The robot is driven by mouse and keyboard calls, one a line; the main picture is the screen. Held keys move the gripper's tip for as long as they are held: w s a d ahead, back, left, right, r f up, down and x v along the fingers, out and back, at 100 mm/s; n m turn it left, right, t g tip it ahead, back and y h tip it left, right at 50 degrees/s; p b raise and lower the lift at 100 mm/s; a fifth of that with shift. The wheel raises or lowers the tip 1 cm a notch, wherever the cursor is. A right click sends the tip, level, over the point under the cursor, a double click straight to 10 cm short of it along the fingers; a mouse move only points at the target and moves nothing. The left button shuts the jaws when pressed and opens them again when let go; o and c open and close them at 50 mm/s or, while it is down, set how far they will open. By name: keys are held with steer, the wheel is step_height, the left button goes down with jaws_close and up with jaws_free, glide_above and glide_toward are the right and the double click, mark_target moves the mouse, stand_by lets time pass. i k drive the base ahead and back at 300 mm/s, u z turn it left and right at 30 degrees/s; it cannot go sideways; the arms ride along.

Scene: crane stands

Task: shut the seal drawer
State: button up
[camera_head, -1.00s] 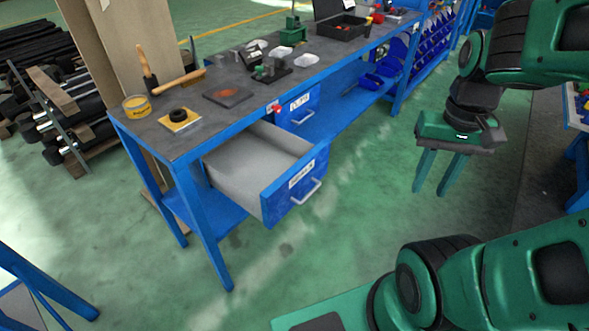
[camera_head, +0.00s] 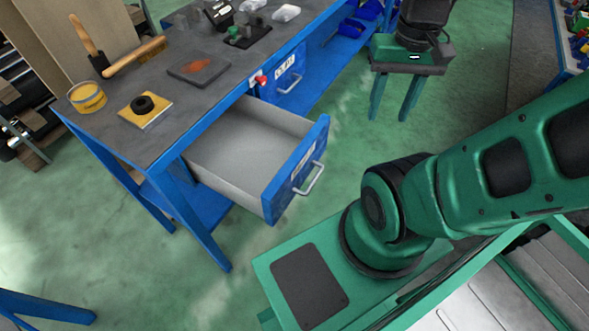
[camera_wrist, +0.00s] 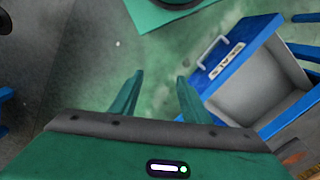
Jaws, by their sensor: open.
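The seal drawer (camera_head: 295,172) is the blue-fronted drawer at the near end of the workbench. It is pulled well out, and its grey inside looks empty. Its front has a metal handle (camera_head: 311,179) and a white label. In the wrist view the drawer (camera_wrist: 238,66) is at the right, with its label reading SEALS and its handle (camera_wrist: 213,50) towards the upper middle. My gripper (camera_head: 393,105) points down over the floor, beyond and to the right of the drawer. Its two green fingers (camera_wrist: 160,84) are apart with nothing between them, and it does not touch the drawer.
The blue workbench (camera_head: 150,137) carries a yellow tin (camera_head: 87,98), a brush (camera_head: 135,57), a black ring on a yellow pad (camera_head: 144,106) and a dark plate (camera_head: 199,69). A second labelled drawer (camera_head: 283,77) beside it is shut. The floor before the drawers is clear.

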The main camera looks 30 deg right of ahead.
mark_target(259, 155)
steer(key=z, duration=1.1)
steer(key=k, duration=1.7)
steer(key=u, duration=0.9)
steer(key=i, duration=1)
steer(key=z, duration=0.1)
